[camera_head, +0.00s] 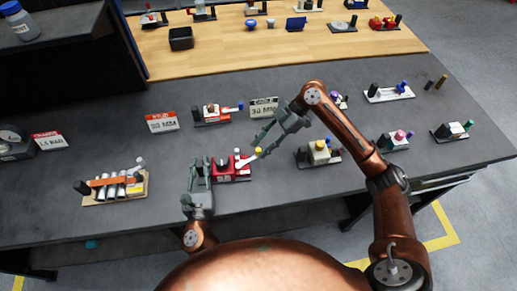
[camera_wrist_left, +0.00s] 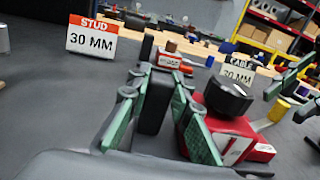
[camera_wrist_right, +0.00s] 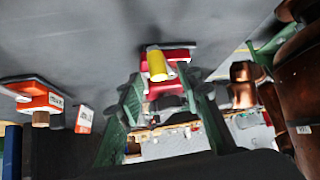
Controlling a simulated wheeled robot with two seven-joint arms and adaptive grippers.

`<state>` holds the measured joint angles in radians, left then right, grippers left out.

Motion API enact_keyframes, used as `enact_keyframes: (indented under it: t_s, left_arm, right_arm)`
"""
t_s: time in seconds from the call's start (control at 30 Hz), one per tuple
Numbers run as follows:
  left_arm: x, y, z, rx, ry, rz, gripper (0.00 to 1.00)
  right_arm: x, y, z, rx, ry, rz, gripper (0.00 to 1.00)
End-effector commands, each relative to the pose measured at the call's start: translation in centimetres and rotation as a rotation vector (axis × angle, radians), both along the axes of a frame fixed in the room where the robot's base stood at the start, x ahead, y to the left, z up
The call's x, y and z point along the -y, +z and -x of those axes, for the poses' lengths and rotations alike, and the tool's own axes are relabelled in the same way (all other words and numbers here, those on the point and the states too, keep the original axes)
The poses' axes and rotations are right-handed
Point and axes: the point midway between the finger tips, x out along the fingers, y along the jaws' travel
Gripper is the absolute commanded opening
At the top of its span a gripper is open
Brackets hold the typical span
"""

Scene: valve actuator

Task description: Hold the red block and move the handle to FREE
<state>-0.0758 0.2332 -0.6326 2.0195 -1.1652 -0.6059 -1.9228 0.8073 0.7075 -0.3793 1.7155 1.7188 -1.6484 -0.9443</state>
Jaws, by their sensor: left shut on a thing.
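The red block (camera_head: 230,165) is the body of a small device at the table's front, with a black round knob (camera_wrist_left: 228,97) on top. A pale handle (camera_head: 246,160) slants from it to the right. My right gripper (camera_head: 268,140) is open above the handle's end. No FREE mark is readable.
A device with a yellow knob (camera_head: 319,150) stands close on the right. A CABLE 30 MM sign (camera_head: 264,107) and a STUD 30 MM sign (camera_head: 162,122) stand behind. A device with an orange bar (camera_head: 113,182) lies to the left. The grey tabletop between them is clear.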

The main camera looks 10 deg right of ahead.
Motion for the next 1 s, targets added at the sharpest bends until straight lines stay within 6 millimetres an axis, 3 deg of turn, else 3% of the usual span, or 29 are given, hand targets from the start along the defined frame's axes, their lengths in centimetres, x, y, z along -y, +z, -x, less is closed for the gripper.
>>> enact_keyframes:
  t_s: [0.3, 0.5, 0.97, 1.0]
  left_arm:
    - [0.1, -0.6, 0.1, -0.010, -0.002, 0.000, 0.00]
    - [0.1, -0.6, 0.1, -0.010, -0.002, 0.000, 0.00]
    - [0.1, -0.6, 0.1, -0.010, -0.002, 0.000, 0.00]
    - [0.1, -0.6, 0.1, -0.010, -0.002, 0.000, 0.20]
  right_arm:
    - [4.5, 4.8, -1.4, 0.003, -0.004, 0.001, 0.33]
    - [6.3, 6.6, -1.9, 0.002, -0.001, 0.001, 0.33]
    - [6.7, 7.0, -2.0, 0.002, -0.001, 0.001, 0.33]
    - [6.7, 7.0, -2.0, 0.002, -0.001, 0.001, 0.33]
